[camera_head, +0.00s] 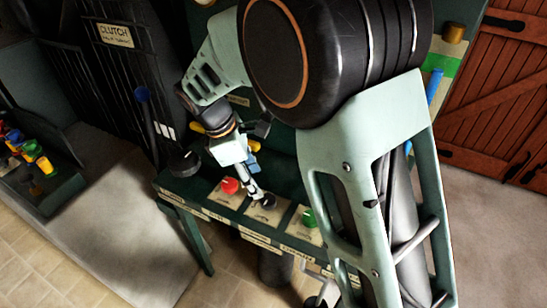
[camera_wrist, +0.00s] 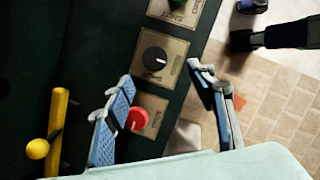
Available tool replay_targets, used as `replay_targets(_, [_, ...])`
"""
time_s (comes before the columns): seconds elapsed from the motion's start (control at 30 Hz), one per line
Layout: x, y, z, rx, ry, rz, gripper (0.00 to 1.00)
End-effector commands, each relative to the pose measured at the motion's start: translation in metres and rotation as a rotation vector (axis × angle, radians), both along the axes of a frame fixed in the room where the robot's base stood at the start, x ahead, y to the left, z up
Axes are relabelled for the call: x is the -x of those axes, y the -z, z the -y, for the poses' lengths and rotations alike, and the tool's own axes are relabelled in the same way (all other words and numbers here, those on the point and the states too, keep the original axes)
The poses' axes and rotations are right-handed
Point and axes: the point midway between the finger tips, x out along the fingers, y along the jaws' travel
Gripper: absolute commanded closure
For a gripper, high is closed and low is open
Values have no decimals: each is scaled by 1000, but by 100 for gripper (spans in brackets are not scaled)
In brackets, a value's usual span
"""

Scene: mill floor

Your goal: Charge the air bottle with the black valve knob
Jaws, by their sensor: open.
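The black valve knob (camera_wrist: 154,58) is a round dial with a pale mark on a square tan plate. It sits between the red knob (camera_wrist: 137,119) and the green knob (camera_wrist: 177,3) in one row. In the wrist view my gripper (camera_wrist: 162,74) is open, with the black knob just beyond and between its fingertips. I see no contact. In the head view my gripper (camera_head: 261,197) points down at the black knob (camera_head: 267,203), partly covering it. The red knob (camera_head: 230,185) and green knob (camera_head: 309,220) flank it. I cannot make out the air bottle for certain.
The knobs sit along the front edge of a dark green bench (camera_head: 188,192). A yellow lever with a ball end (camera_wrist: 37,149) stands left in the wrist view. A dark cylinder (camera_head: 275,268) is under the bench.

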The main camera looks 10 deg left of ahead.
Motion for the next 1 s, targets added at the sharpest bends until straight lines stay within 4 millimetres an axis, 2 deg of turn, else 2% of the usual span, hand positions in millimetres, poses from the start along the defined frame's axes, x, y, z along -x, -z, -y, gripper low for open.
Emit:
replay_targets(0.1, [4,2,-12,68,-162,-23,49])
replay_targets(0.2, [3,7,-14,89,-211,-30,49])
replay_targets(0.37, [1,26,-6,93,-214,-32,49])
replay_targets(0.7, [-10,83,16,91,-210,-32,49])
replay_targets(0.83, [-13,96,20,89,-210,-30,49])
replay_targets(1.0, [-14,104,23,88,-210,-29,49])
